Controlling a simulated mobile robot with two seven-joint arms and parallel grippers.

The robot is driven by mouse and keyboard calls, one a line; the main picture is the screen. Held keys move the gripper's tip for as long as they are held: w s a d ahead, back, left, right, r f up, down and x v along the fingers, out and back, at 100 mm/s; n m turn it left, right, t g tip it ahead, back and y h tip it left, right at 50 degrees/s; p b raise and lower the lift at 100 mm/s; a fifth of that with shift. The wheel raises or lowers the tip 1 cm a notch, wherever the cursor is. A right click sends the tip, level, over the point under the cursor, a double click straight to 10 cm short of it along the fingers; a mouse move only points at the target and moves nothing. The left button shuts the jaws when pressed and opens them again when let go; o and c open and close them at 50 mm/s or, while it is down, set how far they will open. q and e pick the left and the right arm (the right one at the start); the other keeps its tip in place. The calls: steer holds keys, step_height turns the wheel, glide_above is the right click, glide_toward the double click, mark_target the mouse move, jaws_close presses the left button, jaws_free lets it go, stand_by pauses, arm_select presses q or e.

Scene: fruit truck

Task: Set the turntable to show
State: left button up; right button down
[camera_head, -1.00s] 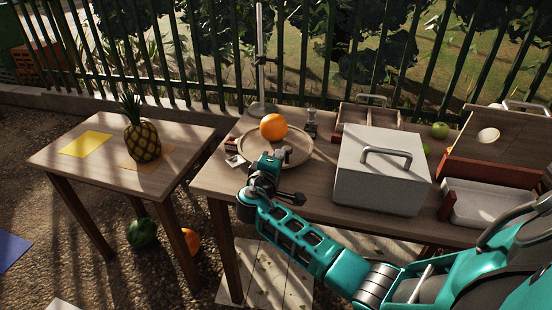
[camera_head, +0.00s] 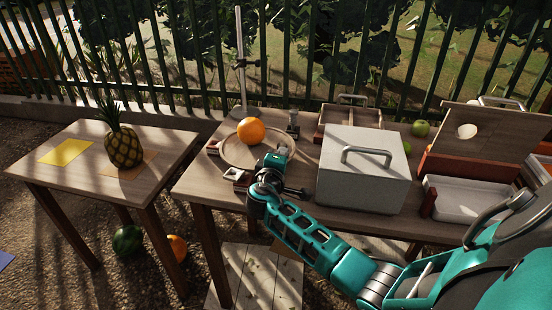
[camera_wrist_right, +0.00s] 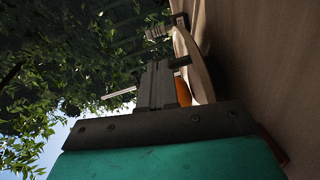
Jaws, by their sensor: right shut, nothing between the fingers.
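The round wooden turntable (camera_head: 230,152) lies on the middle table, with an orange (camera_head: 250,131) on it towards the back. A small pale tab with a dark mark (camera_head: 237,174) sits at its front-left rim, and a small red-brown block (camera_head: 212,147) is at its left. My right gripper (camera_head: 276,160) is shut and empty at the front-right rim, hiding part of it; I cannot tell if it touches. The right wrist view shows the shut fingers (camera_wrist_right: 165,85), with the orange (camera_wrist_right: 183,90) and the turntable's edge (camera_wrist_right: 197,65) beyond. My left gripper is not in view.
A lidded grey box (camera_head: 362,185) stands right of the turntable. A metal stand (camera_head: 240,65) and a small metal item (camera_head: 293,122) are behind it. A side table (camera_head: 70,180) at left holds a pineapple (camera_head: 124,147). A fence runs along the back.

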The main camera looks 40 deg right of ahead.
steer(key=shift+d, duration=0.9)
stand_by(0.3)
